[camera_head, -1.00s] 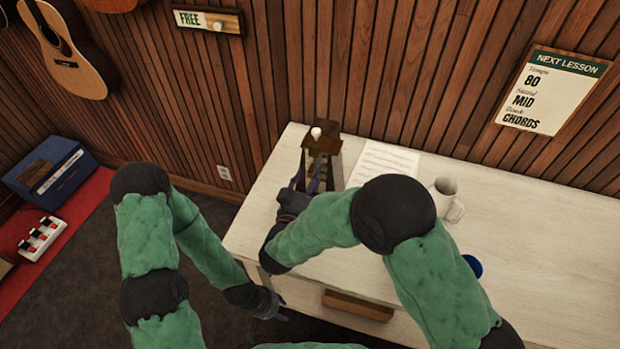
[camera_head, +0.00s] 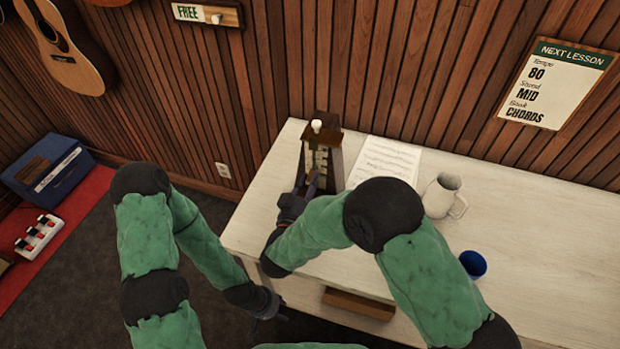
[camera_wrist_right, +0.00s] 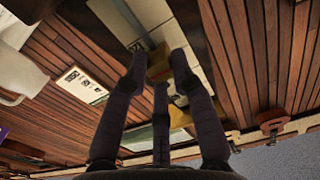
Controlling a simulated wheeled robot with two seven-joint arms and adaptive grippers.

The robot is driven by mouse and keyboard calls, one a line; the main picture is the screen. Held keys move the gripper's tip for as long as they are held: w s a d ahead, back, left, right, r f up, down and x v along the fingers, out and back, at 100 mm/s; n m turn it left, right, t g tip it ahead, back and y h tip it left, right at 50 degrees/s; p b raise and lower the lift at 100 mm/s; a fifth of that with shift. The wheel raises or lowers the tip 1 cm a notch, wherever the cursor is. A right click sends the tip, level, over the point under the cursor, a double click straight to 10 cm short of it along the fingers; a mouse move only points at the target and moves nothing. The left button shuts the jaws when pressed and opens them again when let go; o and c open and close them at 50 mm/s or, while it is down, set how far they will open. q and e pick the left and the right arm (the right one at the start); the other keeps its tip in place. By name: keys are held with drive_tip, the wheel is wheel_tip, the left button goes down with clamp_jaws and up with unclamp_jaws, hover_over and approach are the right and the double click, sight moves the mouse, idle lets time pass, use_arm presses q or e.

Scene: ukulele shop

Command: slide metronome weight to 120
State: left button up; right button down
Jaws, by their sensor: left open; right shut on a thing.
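The metronome (camera_head: 335,150) is a dark wooden case with a pale front, standing upright at the back left of the white desk. A white knob tops it. My right gripper (camera_head: 308,182) is at its front. In the right wrist view its fingers (camera_wrist_right: 159,72) are shut on a small brass-yellow weight (camera_wrist_right: 158,57) in front of the pale scale (camera_wrist_right: 192,48). The scale numbers and the weight's exact height cannot be read. My left gripper (camera_head: 268,305) is open and empty, low before the desk's left front edge.
On the desk (camera_head: 540,240) lie a paper sheet (camera_head: 388,160), a white mug (camera_head: 442,196) and a blue cup (camera_head: 473,264). A wooden drawer front (camera_head: 358,304) sticks out. A wall board (camera_head: 556,85) reads tempo 80. The desk's right side is clear.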

wheel_tip(320, 180, down, 2)
drive_tip(key=shift+f+b, duration=0.2)
drive_tip(key=shift+b, duration=0.15)
drive_tip(key=shift+r, duration=0.1)
drive_tip(key=c, duration=1.1)
unclamp_jaws()
drive_tip(key=shift+o, duration=0.2)
drive_tip(key=shift+s, duration=0.1)
drive_tip(key=v, duration=1.1)
drive_tip(key=shift+s+a, duration=0.2)
drive_tip(key=shift+s, duration=0.15)
